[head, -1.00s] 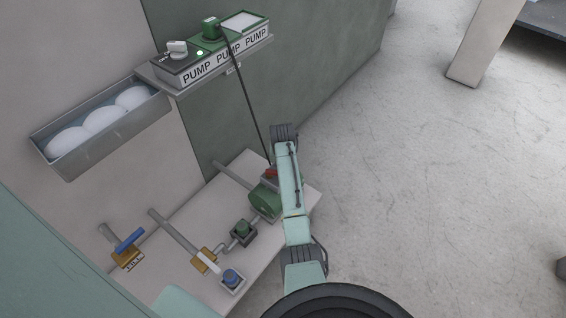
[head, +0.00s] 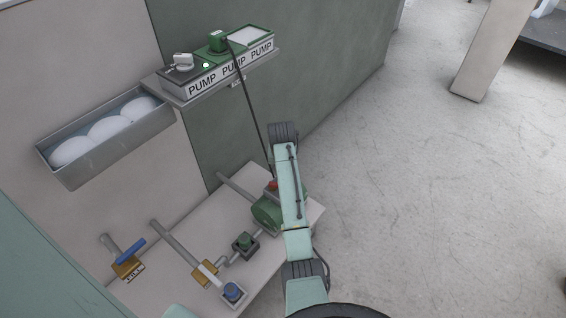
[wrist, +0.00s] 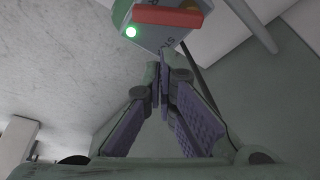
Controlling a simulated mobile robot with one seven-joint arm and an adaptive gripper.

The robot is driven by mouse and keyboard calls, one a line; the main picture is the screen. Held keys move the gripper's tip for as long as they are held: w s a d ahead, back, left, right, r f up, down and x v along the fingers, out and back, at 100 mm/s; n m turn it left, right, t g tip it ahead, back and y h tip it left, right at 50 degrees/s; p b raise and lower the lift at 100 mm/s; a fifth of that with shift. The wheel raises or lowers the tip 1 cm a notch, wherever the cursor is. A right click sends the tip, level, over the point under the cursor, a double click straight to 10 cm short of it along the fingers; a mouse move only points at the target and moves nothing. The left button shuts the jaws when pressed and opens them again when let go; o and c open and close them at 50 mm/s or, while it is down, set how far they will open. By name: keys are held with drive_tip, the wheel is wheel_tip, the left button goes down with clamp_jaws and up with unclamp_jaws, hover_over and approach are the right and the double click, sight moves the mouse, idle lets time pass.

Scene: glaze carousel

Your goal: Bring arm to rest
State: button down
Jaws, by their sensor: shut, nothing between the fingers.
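My arm (head: 291,190) reaches up from the bottom of the head view, over the right side of the low bench. My gripper (wrist: 160,82) shows in the wrist view with its purple-padded fingers together and nothing between them. I cannot tell whether the fingertips touch the box. The gripper itself is not visible in the head view.
A green pump (head: 267,213) stands on the low bench (head: 190,292), partly behind my arm. Pipes with a blue-handled valve (head: 131,250) and a yellow-bodied valve (head: 206,273) lie left. A PUMP-labelled shelf (head: 231,71) and a trough (head: 110,140) hang above.

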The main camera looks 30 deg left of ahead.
drive_tip(key=v, duration=0.5)
drive_tip(key=shift+d, duration=0.1)
